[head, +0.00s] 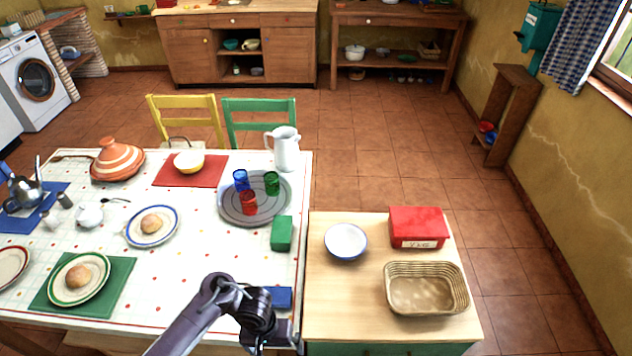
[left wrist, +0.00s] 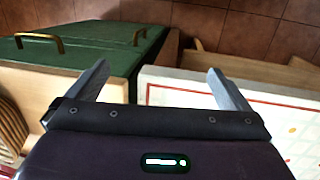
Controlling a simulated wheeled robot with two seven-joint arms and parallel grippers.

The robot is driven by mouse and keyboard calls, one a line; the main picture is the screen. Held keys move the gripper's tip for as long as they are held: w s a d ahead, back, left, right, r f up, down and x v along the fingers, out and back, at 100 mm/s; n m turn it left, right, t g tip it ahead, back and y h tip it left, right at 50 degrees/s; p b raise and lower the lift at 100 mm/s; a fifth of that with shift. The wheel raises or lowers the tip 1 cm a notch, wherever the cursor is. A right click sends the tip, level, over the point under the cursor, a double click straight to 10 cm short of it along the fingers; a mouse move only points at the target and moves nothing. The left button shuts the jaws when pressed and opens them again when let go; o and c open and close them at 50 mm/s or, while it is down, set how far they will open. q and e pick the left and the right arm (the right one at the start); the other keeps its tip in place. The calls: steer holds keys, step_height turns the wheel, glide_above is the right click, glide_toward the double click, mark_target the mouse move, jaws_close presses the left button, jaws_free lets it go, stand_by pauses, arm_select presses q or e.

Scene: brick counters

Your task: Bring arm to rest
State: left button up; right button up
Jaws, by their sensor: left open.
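My left arm reaches in from the bottom of the head view, dark and bent. Its gripper (head: 258,338) is low in that view, by the near right part of the dining table (head: 200,303). In the left wrist view the two grey fingers (left wrist: 163,85) stand wide apart with nothing between them. Beyond them that view shows the table's white cloth edge (left wrist: 190,88) on the right and a green cabinet front (left wrist: 90,45) on the left. My right gripper is in neither view.
A blue box (head: 280,298) and green box (head: 282,233) lie near the gripper's side of the table. A side cabinet (head: 345,310) bears a bowl (head: 346,241), a red box (head: 418,227) and a basket (head: 425,290). A grey tray (head: 225,212) holds cups. Floor right is clear.

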arm_select(q)
steer(key=s+f+h+b, duration=0.1)
steer(key=s+f+b, duration=0.35)
steer(key=f, duration=0.75)
steer(key=s+f+h+b, duration=0.25)
steer(key=s+f, duration=0.25)
steer(key=f, duration=0.7)
steer(key=s+a+f+m+t+y+b, duration=0.1)
steer(key=s+a+f+y+b, duration=0.1)
steer(key=s+a+f, duration=0.4)
steer(key=s+a+f+m+t+y+b, duration=0.1)
steer(key=s+a+f+y+b, duration=0.2)
steer(key=s+a+f, duration=0.4)
steer(key=s+f, duration=0.1)
steer(key=s, duration=0.4)
steer(key=shift+s+f, duration=0.2)
steer(key=shift+f, duration=0.2)
